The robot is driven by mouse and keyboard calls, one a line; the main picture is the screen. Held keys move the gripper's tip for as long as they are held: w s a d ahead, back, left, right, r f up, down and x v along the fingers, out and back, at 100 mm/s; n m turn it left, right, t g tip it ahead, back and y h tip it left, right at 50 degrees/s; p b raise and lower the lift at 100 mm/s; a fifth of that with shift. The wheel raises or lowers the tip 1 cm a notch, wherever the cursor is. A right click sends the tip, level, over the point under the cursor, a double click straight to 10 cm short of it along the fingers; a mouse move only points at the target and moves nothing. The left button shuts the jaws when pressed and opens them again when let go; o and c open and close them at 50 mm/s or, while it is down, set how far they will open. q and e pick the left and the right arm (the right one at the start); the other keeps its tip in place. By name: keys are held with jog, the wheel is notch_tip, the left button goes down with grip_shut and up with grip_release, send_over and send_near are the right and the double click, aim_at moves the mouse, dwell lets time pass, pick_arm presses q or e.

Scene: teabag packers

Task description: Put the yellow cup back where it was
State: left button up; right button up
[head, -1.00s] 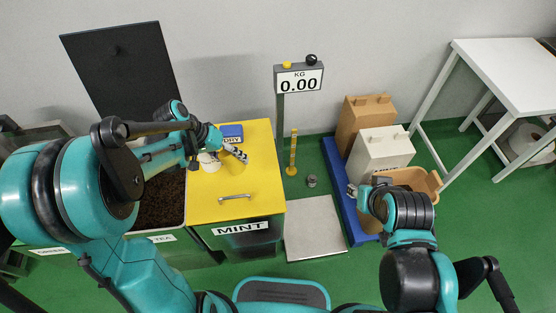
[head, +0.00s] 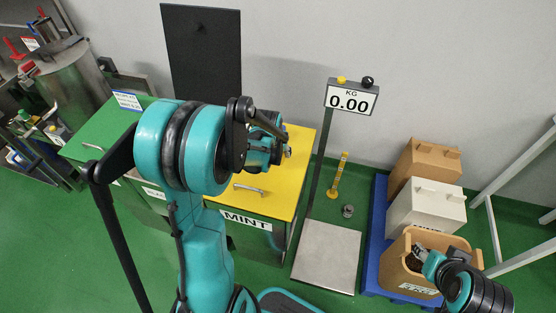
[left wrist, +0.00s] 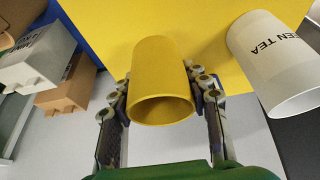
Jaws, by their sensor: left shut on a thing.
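The yellow cup (left wrist: 160,65) is between the two fingers of my left gripper (left wrist: 160,88) in the left wrist view. The fingers are shut on its sides, and its open mouth faces the camera. A yellow bin top (left wrist: 110,25) lies behind it; I cannot tell whether the cup touches it. In the head view my left arm hides the cup and the fingertips, over the bin marked MINT (head: 300,150). My right gripper (head: 416,250) is above the open brown box (head: 461,247), and its finger opening is too small to judge.
A white cup (left wrist: 265,45) marked GREEN TEA stands close right of the yellow cup in the left wrist view. A green-topped bin (head: 105,130) stands left, with a black panel (head: 205,50) behind. A scale (head: 325,258) and blue pallet (head: 371,240) are right.

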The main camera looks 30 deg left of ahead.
pick_arm(q)
jog(key=shift+w+a+f, duration=0.55)
jog(key=shift+w+f, duration=0.05)
jog(key=shift+w, duration=0.2)
jog(key=shift+f+b, duration=0.2)
jog(key=shift+b, duration=0.1)
notch_tip(320, 180, down, 4)
jog(key=shift+r+b, duration=0.1)
jog(key=shift+b, duration=0.8)
jog(key=shift+r, duration=0.1)
jog(key=o, duration=0.5)
jog(key=shift+f, duration=0.2)
jog(key=o, duration=0.4)
jog(key=shift+o, duration=0.2)
jog(key=shift+r, duration=0.2)
